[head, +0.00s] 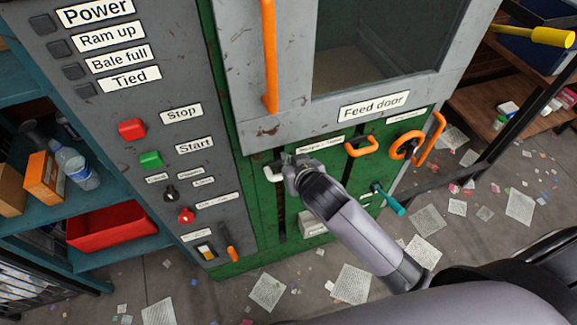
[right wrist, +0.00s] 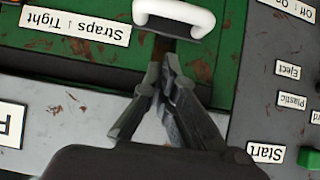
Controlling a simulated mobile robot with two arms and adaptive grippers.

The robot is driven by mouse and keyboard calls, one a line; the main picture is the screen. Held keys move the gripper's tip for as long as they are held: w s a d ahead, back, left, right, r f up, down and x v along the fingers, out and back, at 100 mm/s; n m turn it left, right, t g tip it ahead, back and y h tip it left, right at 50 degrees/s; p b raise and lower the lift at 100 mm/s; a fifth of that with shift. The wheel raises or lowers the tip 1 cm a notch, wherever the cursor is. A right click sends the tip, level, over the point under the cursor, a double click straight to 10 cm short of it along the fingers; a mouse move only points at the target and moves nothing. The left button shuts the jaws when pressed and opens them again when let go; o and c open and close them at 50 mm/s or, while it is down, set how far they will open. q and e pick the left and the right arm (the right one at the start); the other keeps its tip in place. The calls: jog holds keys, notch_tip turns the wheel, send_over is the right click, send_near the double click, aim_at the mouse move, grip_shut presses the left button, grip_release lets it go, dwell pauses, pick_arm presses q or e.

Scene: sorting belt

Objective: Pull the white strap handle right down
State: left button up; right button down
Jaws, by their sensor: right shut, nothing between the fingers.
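The white strap handle (head: 271,174) sits at the upper part of a dark vertical slot in the green panel, under the grey feed door. In the right wrist view, which is upside down, the white handle (right wrist: 196,26) is a thick loop cut off by the top edge. My right gripper (head: 289,163) is at the handle's right side and partly hides it. In the right wrist view its fingertips (right wrist: 167,62) are together, empty, close to the loop and not around it. Whether they touch the handle is unclear. My left gripper is not in view.
The "Straps Tight" label (right wrist: 75,27) is beside the handle. An orange handle (head: 362,147), an orange wheel (head: 406,146) and a teal lever (head: 388,198) are to the right. The grey button panel (head: 150,190) is to the left. Paper scraps litter the floor.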

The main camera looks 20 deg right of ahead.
jog(key=shift+w+f, duration=0.2)
jog(key=shift+f, duration=1.75)
notch_tip(320, 180, down, 29)
jog(key=b, duration=1.7)
jog(key=shift+r, duration=0.15)
jog(key=w+r+p+v, duration=0.1)
jog(key=p+v, duration=0.3)
jog(key=v, duration=0.9)
jog(key=shift+w+r, duration=0.35)
jog(key=shift+r, duration=0.35)
jog(key=shift+a, duration=0.1)
